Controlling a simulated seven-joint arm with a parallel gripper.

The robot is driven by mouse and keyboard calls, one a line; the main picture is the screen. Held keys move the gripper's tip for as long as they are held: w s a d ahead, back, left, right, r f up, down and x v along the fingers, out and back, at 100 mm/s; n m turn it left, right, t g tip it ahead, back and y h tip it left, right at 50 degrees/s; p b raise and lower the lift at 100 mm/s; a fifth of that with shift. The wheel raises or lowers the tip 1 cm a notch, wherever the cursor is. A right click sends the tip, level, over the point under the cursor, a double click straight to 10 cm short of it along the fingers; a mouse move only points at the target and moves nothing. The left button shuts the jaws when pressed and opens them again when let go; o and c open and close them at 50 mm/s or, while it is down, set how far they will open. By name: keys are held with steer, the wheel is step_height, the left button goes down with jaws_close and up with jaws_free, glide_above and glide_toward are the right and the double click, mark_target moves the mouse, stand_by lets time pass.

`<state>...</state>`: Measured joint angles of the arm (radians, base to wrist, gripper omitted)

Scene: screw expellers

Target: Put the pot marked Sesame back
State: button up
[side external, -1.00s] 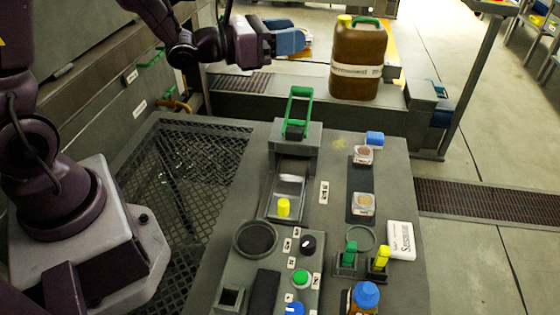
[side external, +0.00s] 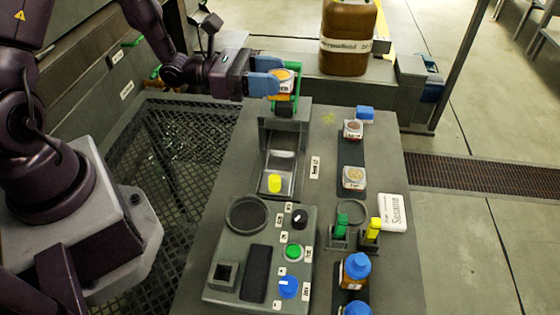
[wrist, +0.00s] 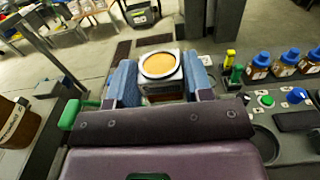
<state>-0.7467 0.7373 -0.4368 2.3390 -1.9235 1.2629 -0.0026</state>
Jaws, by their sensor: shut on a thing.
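My gripper (side external: 283,80) has blue fingers shut on a pot. The pot (side external: 284,86) has an orange-brown top and a pale label too small to read. In the wrist view the pot (wrist: 160,66) sits upright between the fingers, its round light rim facing up. In the side view it is held in the air in front of the green handle (side external: 294,102). Two similar pots stand on the dark strip: one with a reddish top (side external: 353,130) and one with a paler top (side external: 354,178). A white plate that appears to read Sesame (side external: 393,212) lies at the bench's right edge.
A round ring (side external: 351,213) is set beside the green and yellow levers (side external: 371,231). Blue-capped bottles (side external: 355,270) stand in front. The control panel (side external: 232,277) has several knobs. A brown jug (side external: 347,45) stands behind, and a blue block (side external: 365,114) beyond the strip.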

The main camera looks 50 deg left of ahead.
step_height(320, 180, down, 18)
steer(key=shift+r, duration=0.2)
stand_by(0.6)
steer(key=shift+f, duration=0.1)
steer(key=o, duration=1.1)
steer(key=shift+w, duration=0.1)
